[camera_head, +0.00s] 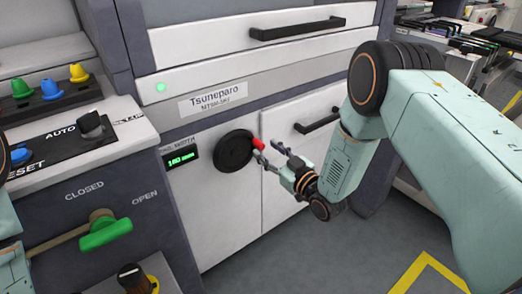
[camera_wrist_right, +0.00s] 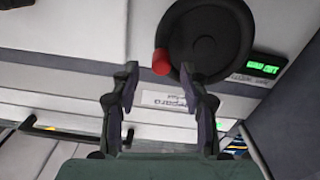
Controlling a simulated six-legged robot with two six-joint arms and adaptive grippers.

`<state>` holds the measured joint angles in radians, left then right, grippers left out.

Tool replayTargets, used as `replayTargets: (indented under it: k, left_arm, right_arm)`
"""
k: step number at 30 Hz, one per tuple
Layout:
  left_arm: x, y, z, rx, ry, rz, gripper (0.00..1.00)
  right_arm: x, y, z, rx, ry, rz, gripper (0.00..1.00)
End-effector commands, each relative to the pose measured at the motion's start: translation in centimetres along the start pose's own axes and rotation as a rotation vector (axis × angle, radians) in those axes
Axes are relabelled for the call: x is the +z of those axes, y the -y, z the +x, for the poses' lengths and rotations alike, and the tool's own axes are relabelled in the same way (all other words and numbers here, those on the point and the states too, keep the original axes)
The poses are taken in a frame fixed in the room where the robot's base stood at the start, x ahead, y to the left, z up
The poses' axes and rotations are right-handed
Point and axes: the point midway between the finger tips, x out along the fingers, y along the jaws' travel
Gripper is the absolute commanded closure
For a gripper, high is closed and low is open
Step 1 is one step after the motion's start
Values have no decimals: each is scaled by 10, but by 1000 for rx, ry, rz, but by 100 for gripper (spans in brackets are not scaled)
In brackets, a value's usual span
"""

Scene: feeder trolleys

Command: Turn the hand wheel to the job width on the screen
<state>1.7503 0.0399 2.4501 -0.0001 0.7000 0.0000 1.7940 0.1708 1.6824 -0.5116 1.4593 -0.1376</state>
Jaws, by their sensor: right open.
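The black round hand wheel (camera_head: 234,150) with a red knob (camera_head: 258,144) is on the front of the white machine. The knob sits at the wheel's right side in the head view. The small screen (camera_head: 181,158) with green digits is left of the wheel; its text is too small to read surely. My right gripper (camera_head: 278,152) is open beside the red knob. In the right wrist view the wheel (camera_wrist_right: 207,38) and the red knob (camera_wrist_right: 161,62) lie beyond the open fingers (camera_wrist_right: 165,78). I cannot tell whether a finger touches the knob. My left gripper is not in view.
A green lever (camera_head: 105,234) sticks out at the lower left, between CLOSED and OPEN labels. A control panel (camera_head: 75,148) with knobs is at the left. Drawer handles (camera_head: 298,28) stick out above and right of the wheel. Grey floor (camera_head: 330,258) is clear below.

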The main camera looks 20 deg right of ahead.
Motion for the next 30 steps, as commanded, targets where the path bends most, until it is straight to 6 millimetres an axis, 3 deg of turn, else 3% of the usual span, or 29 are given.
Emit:
replayTargets:
  k: [7,18,30]
  left_arm:
    - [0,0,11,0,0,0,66]
    - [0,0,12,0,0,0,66]
    - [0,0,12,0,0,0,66]
  right_arm:
    - [1,2,29,-1,-1,0,55]
    - [0,4,33,0,2,2,56]
    - [0,4,33,0,2,2,90]
